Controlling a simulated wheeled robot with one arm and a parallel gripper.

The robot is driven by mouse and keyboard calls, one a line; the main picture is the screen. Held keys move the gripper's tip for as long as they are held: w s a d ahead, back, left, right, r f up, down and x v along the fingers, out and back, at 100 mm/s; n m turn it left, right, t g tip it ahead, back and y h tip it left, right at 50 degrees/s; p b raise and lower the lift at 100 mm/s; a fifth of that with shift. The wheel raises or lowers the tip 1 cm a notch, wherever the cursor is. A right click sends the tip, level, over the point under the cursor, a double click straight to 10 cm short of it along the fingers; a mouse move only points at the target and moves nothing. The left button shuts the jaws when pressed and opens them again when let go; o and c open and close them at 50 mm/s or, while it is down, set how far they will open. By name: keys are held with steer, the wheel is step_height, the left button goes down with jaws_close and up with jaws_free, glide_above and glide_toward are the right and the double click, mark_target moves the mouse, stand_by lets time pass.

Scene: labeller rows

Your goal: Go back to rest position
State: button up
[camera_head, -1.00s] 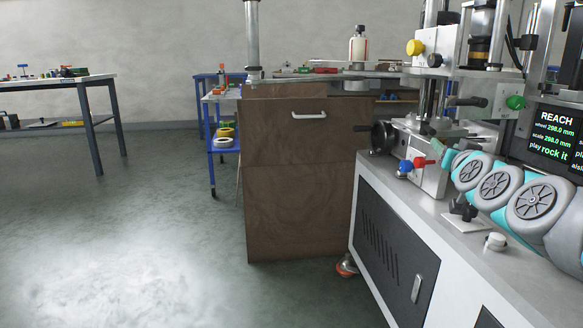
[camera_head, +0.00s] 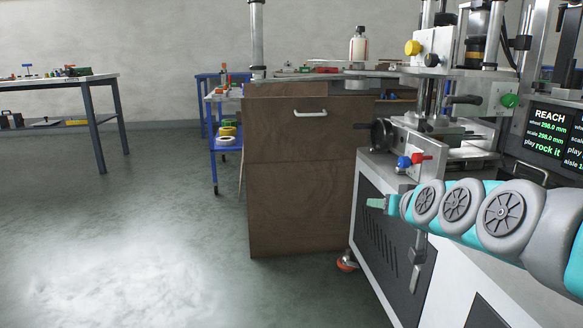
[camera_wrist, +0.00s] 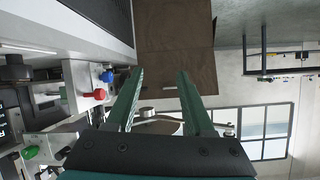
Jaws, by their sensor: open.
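My arm reaches in from the right edge of the head view, in front of the labelling machine (camera_head: 432,115). My gripper (camera_head: 375,203) is at its left end, in front of the machine's white base cabinet. In the wrist view the two green fingers of my gripper (camera_wrist: 160,72) stand apart with nothing between them. The wrist picture is turned over, with the brown cabinet (camera_wrist: 175,35) beyond the fingertips. The gripper looks clear of the machine, but the exact gap cannot be told.
A red knob (camera_head: 421,158) and a blue knob (camera_head: 403,162) stick out above my gripper. The brown cabinet (camera_head: 300,190) stands left of the machine. A bottle (camera_head: 358,46) stands behind. A blue cart (camera_head: 213,140) and a workbench (camera_head: 60,83) are farther off. Open floor lies left.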

steer(key=s+a+f+n+g, duration=0.1)
steer(key=s+a+f+g, duration=0.35)
steer(key=s+f, duration=0.5)
steer(key=s+a+f+n+g, duration=0.1)
steer(key=s+a+f+g, duration=0.35)
steer(key=s, duration=0.75)
steer(key=s+d+f+m+g+h, duration=0.1)
steer(key=s+d+f+g, duration=0.15)
steer(key=s, duration=0.65)
steer(key=s+d+f+g+h, duration=0.1)
steer(key=s+f+g, duration=0.2)
steer(key=s, duration=0.6)
step_height(320, 180, up, 12)
steer(key=p, duration=1.2)
steer(key=shift+w+f+p, duration=0.2)
steer(key=shift+w+p, duration=0.05)
steer(key=shift+p, duration=0.15)
steer(key=shift+d, duration=0.1)
